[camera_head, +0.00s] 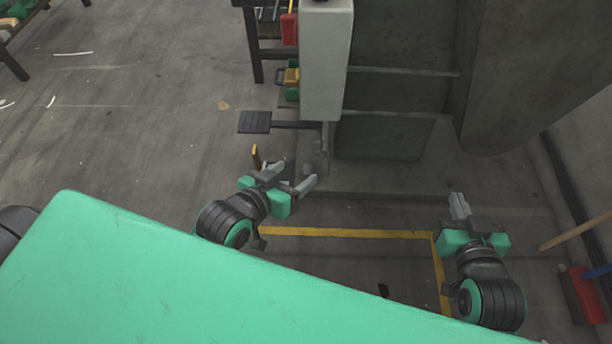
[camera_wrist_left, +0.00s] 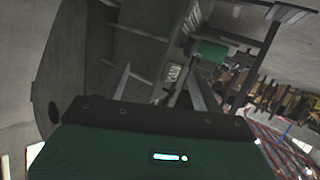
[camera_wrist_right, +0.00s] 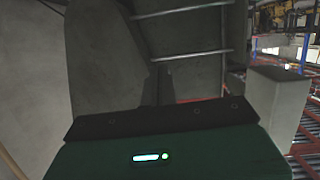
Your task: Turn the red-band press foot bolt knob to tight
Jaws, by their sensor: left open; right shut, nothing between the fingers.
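The press (camera_head: 392,135) is a grey machine with a pale grey box column (camera_head: 326,60) at its front. A black foot pedal (camera_head: 254,122) sticks out to its left on a bar. My left gripper (camera_head: 298,173) is open beside the press foot, low near the floor. A small grey rounded shape lies close behind its fingers; I cannot tell whether it is the bolt knob. No red band is clearly visible on the press. My right gripper (camera_head: 459,205) is shut and empty, to the right in front of the press; its fingers also show in the right wrist view (camera_wrist_right: 157,86).
A small red item (camera_head: 289,29) is by the column's upper left. Yellow floor tape (camera_head: 345,233) crosses in front. The left floor is mostly open.

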